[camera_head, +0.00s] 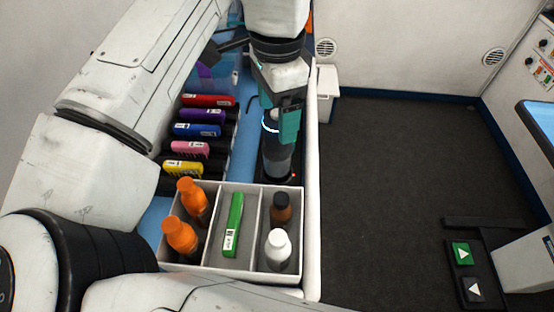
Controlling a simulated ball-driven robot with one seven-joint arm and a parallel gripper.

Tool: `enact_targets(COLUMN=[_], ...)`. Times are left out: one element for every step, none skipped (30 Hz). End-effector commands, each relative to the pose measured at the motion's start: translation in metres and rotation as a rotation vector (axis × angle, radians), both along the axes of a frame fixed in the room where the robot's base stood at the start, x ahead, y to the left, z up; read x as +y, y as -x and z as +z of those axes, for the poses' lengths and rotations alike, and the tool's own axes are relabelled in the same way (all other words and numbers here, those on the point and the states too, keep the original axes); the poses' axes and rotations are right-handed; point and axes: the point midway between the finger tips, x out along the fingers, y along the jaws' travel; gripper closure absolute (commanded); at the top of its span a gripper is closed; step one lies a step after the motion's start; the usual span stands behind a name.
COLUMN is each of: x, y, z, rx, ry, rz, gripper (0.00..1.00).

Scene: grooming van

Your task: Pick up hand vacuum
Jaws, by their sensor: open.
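The hand vacuum (277,155) is a dark grey, rounded upright body on the blue worktop, behind the right part of the divided tray. A small red light shows near its base on the right. My gripper (281,112) is directly over the vacuum's upper part, reaching down from above, with a teal finger on the right side. Its jaws are open. The gripper hides the vacuum's top, and I cannot tell whether the fingers touch it.
A white divided tray (183,265) in front holds orange bottles (181,237), a green clipper (233,225), a brown bottle (281,211) and a white bottle (278,249). Several coloured clippers (197,130) stand in a rack at left. Open dark floor (400,190) lies right.

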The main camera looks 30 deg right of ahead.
Motion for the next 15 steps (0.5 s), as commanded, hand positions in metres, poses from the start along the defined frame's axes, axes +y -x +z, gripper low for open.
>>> enact_targets(x=[0.001,0.001,0.001,0.001,0.001,0.001,0.001,0.001,0.001,0.001,0.001,0.001,0.001,0.001,0.001], y=[0.001,0.002,0.003,0.003,0.004,0.005,0.005,0.005,0.005,0.005,0.005,0.005,0.005,0.005,0.005], z=[-0.010,-0.013,-0.017,-0.020,-0.023,-0.027,-0.030,-0.034,-0.037,-0.040,-0.041,-0.043,-0.044,-0.044,-0.044], rx=[0.000,0.000,-0.001,-0.001,-0.001,-0.001,-0.001,-0.001,0.000,0.000,0.000,0.000,0.000,0.000,0.000], ry=[-0.002,-0.001,-0.001,-0.001,-0.001,-0.001,-0.001,-0.001,-0.001,-0.001,-0.001,0.000,0.000,0.000,0.001], rz=[0.000,0.000,-0.001,-0.001,0.000,0.000,0.000,0.000,0.000,0.000,0.000,0.001,0.001,0.001,0.001], gripper=[0.20,0.20,0.20,0.20,0.20,0.20,0.20,0.20,0.20,0.20,0.20,0.20,0.20,0.20,0.20])
